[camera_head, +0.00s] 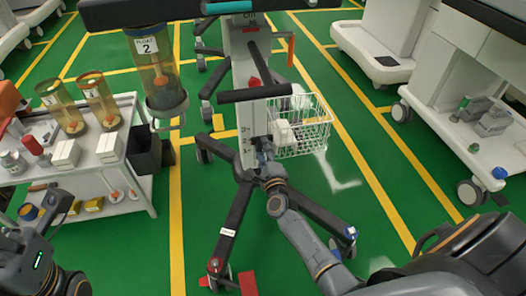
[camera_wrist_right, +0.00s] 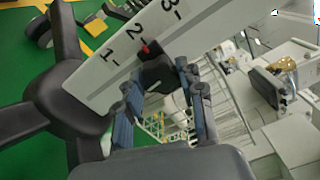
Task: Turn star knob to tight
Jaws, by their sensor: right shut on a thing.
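The star knob (camera_wrist_right: 158,75) is black and sits on the side of the pale upright post (camera_head: 243,110). In the right wrist view it lies between the two fingers of my right gripper (camera_wrist_right: 160,95), which is shut on it. The post (camera_wrist_right: 100,75) carries the numbers 1, 2 and 3, and a red mark (camera_wrist_right: 146,48) shows beside the knob near the 2. In the head view my right gripper (camera_head: 260,148) reaches the post low down and hides the knob. Of my left arm, dark parts show at the lower left; the state of its gripper (camera_head: 58,203) is unclear.
A white wire basket (camera_head: 305,130) hangs right behind the post, close to my right gripper. Black stand legs (camera_head: 232,222) spread below it. A white cart (camera_head: 140,180) with tubes and boxes stands left; another cart (camera_head: 440,125) stands right.

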